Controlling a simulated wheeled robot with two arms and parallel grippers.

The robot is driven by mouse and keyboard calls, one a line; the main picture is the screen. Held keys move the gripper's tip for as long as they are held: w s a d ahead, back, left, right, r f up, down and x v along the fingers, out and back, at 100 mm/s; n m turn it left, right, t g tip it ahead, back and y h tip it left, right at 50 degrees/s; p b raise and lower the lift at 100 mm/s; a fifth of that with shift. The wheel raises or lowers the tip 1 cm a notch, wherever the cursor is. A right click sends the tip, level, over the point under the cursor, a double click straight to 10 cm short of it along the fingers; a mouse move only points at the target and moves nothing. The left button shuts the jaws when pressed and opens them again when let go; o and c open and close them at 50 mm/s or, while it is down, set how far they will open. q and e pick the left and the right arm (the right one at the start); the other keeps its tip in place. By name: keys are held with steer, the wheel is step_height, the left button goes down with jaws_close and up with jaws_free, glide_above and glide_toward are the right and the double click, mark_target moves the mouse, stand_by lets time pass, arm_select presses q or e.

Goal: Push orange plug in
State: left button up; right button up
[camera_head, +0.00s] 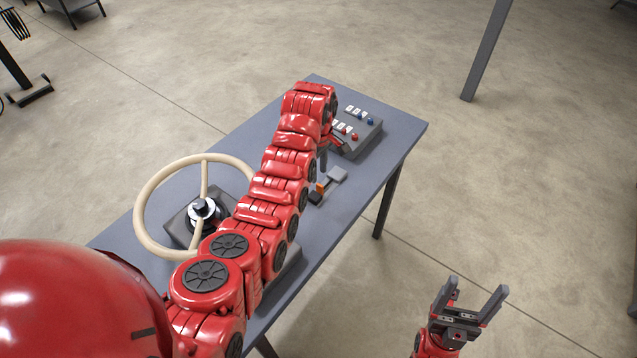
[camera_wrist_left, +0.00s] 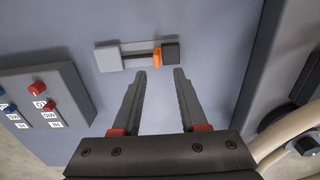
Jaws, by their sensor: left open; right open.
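The orange plug (camera_wrist_left: 157,58) lies on the table between a light grey block (camera_wrist_left: 108,58) and a dark block (camera_wrist_left: 171,53). A thin dark rod runs between the plug and the light grey block. In the head view, the plug (camera_head: 320,187) is small and beside the dark block (camera_head: 315,198). My left gripper (camera_wrist_left: 160,72) is open and empty, with its fingertips just short of the plug in the wrist view; I cannot tell whether they touch. In the head view my left arm hides most of this gripper. My right gripper (camera_head: 475,298) is open and empty, off the table's edge.
A grey control box (camera_head: 362,140) with red and blue buttons stands near the table's far end. A cream steering wheel (camera_head: 142,213) on a dark base stands left of my left arm. The blue-grey table (camera_head: 345,215) is bare along its right edge.

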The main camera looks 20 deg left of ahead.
arm_select(q)
step_height(320, 180, up, 11)
steer(key=p, duration=0.6)
steer(key=shift+r+p, duration=0.15)
steer(key=shift+p, duration=0.25)
steer(key=shift+s+a, duration=0.1)
